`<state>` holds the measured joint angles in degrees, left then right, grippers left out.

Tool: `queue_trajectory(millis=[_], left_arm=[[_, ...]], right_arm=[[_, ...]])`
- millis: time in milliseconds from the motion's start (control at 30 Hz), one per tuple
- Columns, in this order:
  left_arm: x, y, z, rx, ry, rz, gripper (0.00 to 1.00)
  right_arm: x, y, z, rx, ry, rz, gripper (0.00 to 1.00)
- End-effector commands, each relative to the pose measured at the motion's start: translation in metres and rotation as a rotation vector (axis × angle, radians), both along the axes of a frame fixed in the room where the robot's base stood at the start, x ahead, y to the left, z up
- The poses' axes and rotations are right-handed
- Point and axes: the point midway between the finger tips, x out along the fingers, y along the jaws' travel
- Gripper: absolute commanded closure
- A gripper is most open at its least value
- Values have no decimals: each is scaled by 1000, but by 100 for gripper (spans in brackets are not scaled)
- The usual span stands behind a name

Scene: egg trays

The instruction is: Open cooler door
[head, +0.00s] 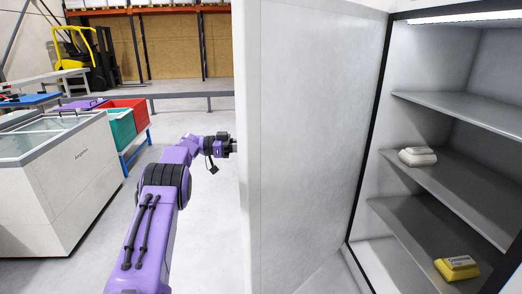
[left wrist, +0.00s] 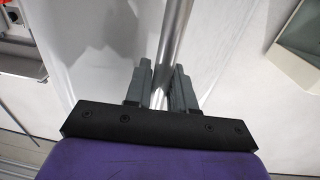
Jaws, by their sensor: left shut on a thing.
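The cooler door (head: 310,130) stands swung open in the head view, its pale inner face toward me. The cooler's lit inside shows to its right, with grey shelves (head: 440,185). In the left wrist view my left gripper (left wrist: 160,78) has its two grey fingers around a metal bar, the door handle (left wrist: 175,35), and is shut on it. In the head view my left arm reaches to the door's left edge, and the fingertips are hidden behind the door. My right gripper is not in view.
A white egg carton (head: 418,157) sits on a middle shelf and a yellow carton (head: 457,267) on a lower one. A chest freezer (head: 60,180) stands at left, with green (head: 122,130) and red bins behind it. Floor between freezer and door is clear.

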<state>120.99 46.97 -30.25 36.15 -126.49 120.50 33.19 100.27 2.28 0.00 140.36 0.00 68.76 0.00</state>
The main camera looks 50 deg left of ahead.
Motion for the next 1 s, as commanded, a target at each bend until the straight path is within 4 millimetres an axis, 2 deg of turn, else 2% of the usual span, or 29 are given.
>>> queue_trajectory(millis=[400, 433, 467, 767, 867, 1000], left_arm=[[-1, 2, -3, 5, 9, -2, 100], [-1, 2, -3, 6, 9, -2, 70], [-1, 2, -3, 5, 9, -1, 60], [-4, 4, -3, 4, 7, 1, 59], [-12, 12, -5, 6, 8, 3, 59], [-35, 34, -8, 7, 10, 4, 59]], right_arm=[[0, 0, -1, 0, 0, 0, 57], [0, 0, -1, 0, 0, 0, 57], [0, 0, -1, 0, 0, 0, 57], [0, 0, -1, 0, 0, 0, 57], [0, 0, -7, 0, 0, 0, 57], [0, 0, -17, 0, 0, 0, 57]])
